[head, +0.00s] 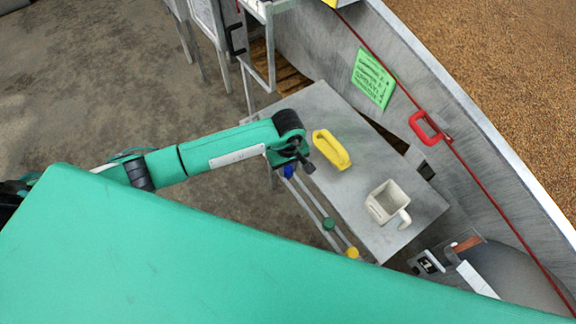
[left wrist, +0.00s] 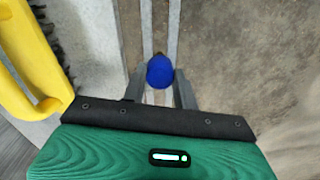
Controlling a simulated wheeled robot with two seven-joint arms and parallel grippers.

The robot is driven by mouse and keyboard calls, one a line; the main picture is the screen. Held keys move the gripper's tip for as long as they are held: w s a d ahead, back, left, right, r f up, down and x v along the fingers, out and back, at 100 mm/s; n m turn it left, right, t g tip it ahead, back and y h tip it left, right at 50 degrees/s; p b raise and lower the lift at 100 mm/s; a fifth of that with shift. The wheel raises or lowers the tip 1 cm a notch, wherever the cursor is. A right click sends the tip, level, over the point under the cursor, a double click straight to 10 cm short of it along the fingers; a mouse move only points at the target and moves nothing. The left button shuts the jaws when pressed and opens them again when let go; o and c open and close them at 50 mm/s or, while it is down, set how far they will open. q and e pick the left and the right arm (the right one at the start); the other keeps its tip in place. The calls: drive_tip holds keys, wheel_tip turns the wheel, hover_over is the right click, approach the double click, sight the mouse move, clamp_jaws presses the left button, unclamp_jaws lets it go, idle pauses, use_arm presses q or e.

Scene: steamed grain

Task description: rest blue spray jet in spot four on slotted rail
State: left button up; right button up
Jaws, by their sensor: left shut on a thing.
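The blue spray jet (head: 289,171) is at the upper-left end of the slotted rail (head: 314,201), beneath my left gripper (head: 291,167). In the left wrist view, the blue jet (left wrist: 160,71) sits between the two grey fingers of my left gripper (left wrist: 159,84), which is shut on it. The rail's two parallel grey bars (left wrist: 174,30) run behind the jet in that view. I cannot tell whether the jet is seated in a slot or just above it, as the gripper covers most of it. My right gripper is not in view.
A green jet (head: 329,223) and a yellow jet (head: 352,253) are farther down the rail. A yellow-handled brush (head: 331,149) lies on the grey table (head: 352,196) close to the gripper. A cream square jug (head: 386,202) stands nearer the table's right side.

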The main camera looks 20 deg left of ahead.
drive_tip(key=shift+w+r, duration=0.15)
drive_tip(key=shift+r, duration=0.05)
use_arm(q)
drive_tip(key=o, duration=1)
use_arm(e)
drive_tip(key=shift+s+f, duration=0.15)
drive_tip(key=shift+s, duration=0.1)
use_arm(q)
wheel_tip(320, 180, up, 14)
drive_tip(key=shift+f+b, duration=0.1)
drive_tip(key=shift+b, duration=0.25)
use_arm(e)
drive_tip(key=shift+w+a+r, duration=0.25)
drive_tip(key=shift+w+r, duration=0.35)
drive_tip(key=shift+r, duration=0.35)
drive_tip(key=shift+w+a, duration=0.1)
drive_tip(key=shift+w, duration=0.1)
